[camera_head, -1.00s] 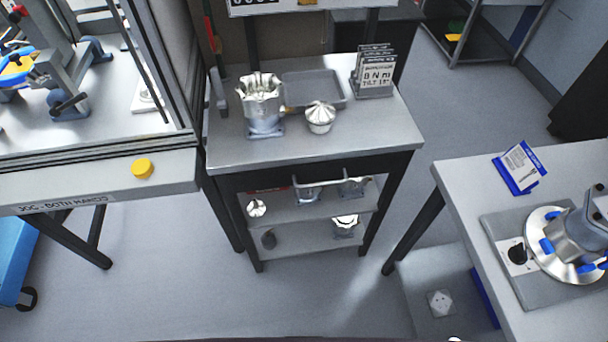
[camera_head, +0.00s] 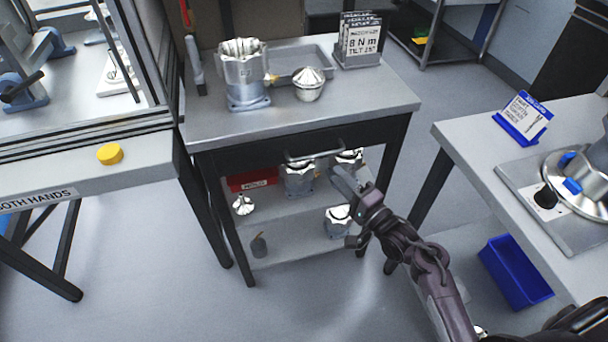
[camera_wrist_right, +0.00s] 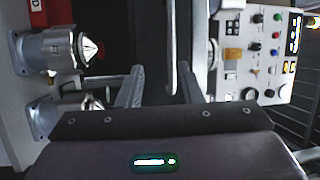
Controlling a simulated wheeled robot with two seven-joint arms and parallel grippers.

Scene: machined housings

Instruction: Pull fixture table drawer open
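The fixture table (camera_head: 390,101) stands in the middle of the head view. Its dark drawer (camera_head: 250,158) sits shut under the top, with a pale bar handle (camera_head: 314,153) on its front. My right gripper (camera_head: 349,172) is open and empty, just below and right of the handle in the head view. In the right wrist view the two fingers (camera_wrist_right: 161,68) stand apart, and a pale bar that looks like the handle (camera_wrist_right: 171,45) shows beyond the gap between them. I cannot tell how far off it is. My left gripper is not in view.
Metal housings (camera_head: 298,178) and a red bin (camera_head: 252,180) stand on the shelf below the drawer. A housing (camera_head: 243,78), a domed part (camera_head: 309,86) and a sign (camera_head: 360,40) stand on top. Benches flank both sides; a blue bin (camera_head: 515,272) sits at lower right.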

